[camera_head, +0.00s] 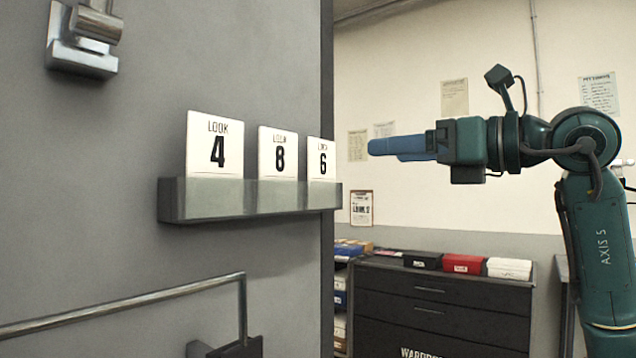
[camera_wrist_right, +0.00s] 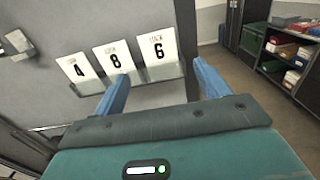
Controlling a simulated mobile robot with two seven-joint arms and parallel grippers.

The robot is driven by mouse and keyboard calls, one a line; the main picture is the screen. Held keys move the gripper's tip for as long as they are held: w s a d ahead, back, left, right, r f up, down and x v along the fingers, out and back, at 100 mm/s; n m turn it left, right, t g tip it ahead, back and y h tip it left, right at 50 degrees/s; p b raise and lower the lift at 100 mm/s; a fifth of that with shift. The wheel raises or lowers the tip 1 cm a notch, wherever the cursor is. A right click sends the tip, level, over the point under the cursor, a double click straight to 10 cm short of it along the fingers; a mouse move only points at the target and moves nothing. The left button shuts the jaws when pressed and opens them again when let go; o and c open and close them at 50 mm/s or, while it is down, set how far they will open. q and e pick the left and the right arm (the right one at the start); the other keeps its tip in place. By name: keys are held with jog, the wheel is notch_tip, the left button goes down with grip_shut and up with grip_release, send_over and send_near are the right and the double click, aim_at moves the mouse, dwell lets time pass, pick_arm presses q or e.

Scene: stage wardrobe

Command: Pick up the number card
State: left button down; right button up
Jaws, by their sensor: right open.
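Three white number cards stand upright in a grey metal ledge (camera_head: 245,197) on the grey wall panel. My right gripper (camera_head: 372,147) is to the right of the ledge, apart from the cards, with blue fingers pointing left. In the right wrist view its fingers (camera_wrist_right: 158,78) are spread and empty, with card 6 (camera_wrist_right: 158,47) and card 8 (camera_wrist_right: 114,57) beyond them. My left gripper is out of view.
A metal bracket (camera_head: 85,45) sits on the panel at upper left, and a metal rail (camera_head: 130,305) runs below the ledge. A dark drawer cabinet (camera_head: 445,300) with several boxes stands behind, at lower right. The space between gripper and ledge looks clear.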

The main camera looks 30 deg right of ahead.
send_near(323, 156)
jog(key=w, duration=0.3)
jog(key=w+a+p, duration=0.1)
jog(key=w, duration=0.1)
jog(key=w+a, duration=0.2)
jog(key=shift+p, duration=0.35)
jog(key=shift+w, duration=0.2)
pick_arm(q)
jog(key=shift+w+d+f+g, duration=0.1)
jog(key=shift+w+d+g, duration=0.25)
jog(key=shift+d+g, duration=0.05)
pick_arm(e)
jog(key=shift+f, duration=0.1)
jog(key=shift+c, duration=0.3)
jog(key=c, duration=0.4)
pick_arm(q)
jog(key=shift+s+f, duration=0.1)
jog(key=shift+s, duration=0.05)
pick_arm(e)
jog(key=shift+c, duration=1.4)
